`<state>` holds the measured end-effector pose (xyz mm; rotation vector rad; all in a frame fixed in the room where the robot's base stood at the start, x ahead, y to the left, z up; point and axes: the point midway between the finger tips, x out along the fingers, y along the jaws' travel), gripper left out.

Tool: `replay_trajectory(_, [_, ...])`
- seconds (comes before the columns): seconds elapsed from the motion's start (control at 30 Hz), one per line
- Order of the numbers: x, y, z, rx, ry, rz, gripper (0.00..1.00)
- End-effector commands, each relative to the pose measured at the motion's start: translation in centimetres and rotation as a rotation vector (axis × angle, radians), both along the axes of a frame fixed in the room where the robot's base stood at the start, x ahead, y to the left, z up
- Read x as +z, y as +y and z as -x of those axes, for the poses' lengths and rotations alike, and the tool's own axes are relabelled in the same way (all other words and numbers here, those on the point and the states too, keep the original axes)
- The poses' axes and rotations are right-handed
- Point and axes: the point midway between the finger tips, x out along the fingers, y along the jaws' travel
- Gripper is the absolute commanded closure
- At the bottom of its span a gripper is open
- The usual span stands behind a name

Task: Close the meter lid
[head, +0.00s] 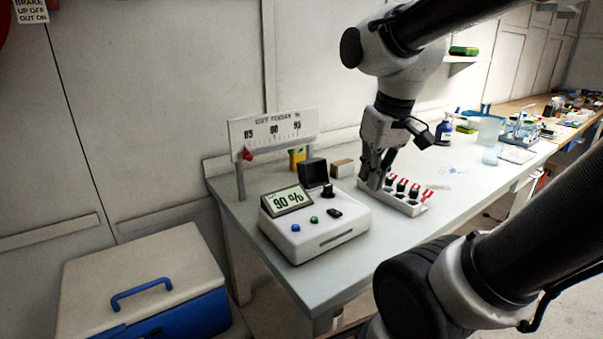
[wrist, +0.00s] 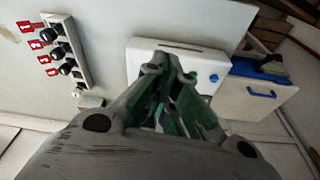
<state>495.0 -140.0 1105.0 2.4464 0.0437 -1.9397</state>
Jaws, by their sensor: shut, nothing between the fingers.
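The meter (head: 315,228) is a white box on the near end of the bench, with a display reading 90 %, a blue and a green button, and a black knob. A dark, box-like lid (head: 313,172) stands raised at its back edge. In the wrist view the meter's white body (wrist: 185,56) lies beyond my fingers, which hide part of it; I cannot make out the lid there. My gripper (head: 375,183) is shut and empty, pointing down to the right of the meter, beside the vial rack. Its closed fingers also show in the wrist view (wrist: 166,66).
The white rack (head: 406,205) with several dark vials and red tags sits right of the meter, close to my gripper. A gauge board (head: 273,130), yellow bottle (head: 297,158) and small brown box (head: 342,168) stand behind. A blue-and-white cooler (head: 145,285) is at left.

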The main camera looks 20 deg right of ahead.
Motion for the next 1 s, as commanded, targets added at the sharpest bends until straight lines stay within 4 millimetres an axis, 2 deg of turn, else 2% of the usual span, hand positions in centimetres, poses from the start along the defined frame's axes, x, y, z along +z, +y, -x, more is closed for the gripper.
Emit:
replay_trajectory(0.03, [0.1,0.4,-2.3,0.012,0.037,0.001,1.0])
replay_trajectory(0.17, [0.7,1.5,-8.8,0.044,0.104,0.007,1.0])
replay_trajectory(0.3, [0.8,3.1,-16.4,0.082,0.16,0.012,1.0])
replay_trajectory(0.4, [0.8,4.2,-21.3,0.107,0.181,0.016,1.0])
replay_trajectory(0.5, [1.5,4.9,-25.5,0.128,0.181,0.018,1.0])
replay_trajectory(0.6, [3.8,5.1,-27.5,0.14,0.15,0.017,1.0])
replay_trajectory(0.7, [4.8,5.2,-27.7,0.153,0.146,0.018,1.0])
replay_trajectory(0.87, [2.8,5.1,-27.4,0.159,0.161,0.02,1.0])
replay_trajectory(1.0, [0.2,5.2,-27.6,0.159,0.162,0.02,1.0])
